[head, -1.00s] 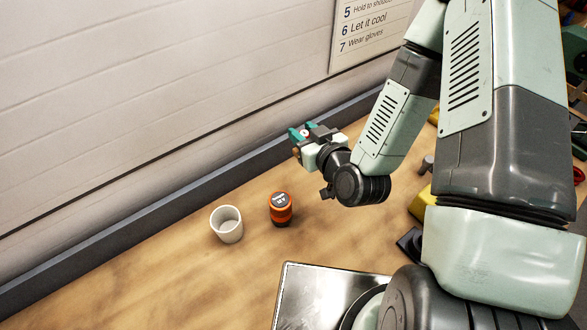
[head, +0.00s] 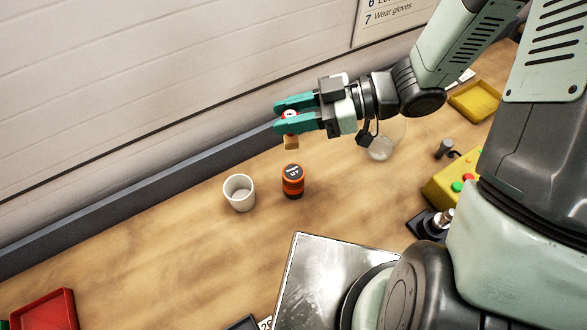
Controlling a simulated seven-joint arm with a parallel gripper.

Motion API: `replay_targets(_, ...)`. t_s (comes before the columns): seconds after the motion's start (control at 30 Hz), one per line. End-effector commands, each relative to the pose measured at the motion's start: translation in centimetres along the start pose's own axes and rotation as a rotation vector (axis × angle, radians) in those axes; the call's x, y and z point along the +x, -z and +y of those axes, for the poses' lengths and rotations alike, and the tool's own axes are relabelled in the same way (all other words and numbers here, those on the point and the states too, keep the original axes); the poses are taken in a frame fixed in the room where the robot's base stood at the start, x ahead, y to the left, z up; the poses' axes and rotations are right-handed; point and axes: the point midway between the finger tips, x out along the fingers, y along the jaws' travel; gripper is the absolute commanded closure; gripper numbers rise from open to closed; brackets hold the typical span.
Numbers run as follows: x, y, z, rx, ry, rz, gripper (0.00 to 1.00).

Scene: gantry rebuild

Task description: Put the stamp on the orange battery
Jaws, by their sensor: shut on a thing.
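My gripper (head: 284,116) is shut on the stamp (head: 291,141), a small piece with a tan wooden lower end and a red and white part between the teal fingers. The stamp hangs below the fingertips, in the air. The orange battery (head: 293,187) stands upright on the bench, with a dark top and a dark base. In the picture the stamp is straight above the battery, with a gap between them. Part of the stamp is hidden by the fingers.
A white cup (head: 240,193) stands just left of the battery. A clear glass (head: 381,148) stands to its right. A yellow button box (head: 455,183), a yellow tray (head: 474,101) and a red tray (head: 45,312) lie farther off. The bench (head: 170,255) is bare at front left.

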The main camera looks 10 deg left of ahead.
Motion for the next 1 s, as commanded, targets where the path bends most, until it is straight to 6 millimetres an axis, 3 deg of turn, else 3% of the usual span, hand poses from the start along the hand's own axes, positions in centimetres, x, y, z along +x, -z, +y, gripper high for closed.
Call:
replay_targets(0.17,-0.1,-1.1,-0.7,-0.010,0.047,0.002,0.96)
replay_targets(0.33,0.8,-4.1,-0.7,-0.010,0.049,0.003,0.96)
replay_targets(0.73,2.4,-8.9,-0.7,-0.012,0.049,0.003,0.96)
replay_targets(1.0,2.6,-9.8,-0.7,-0.016,0.047,0.001,0.96)
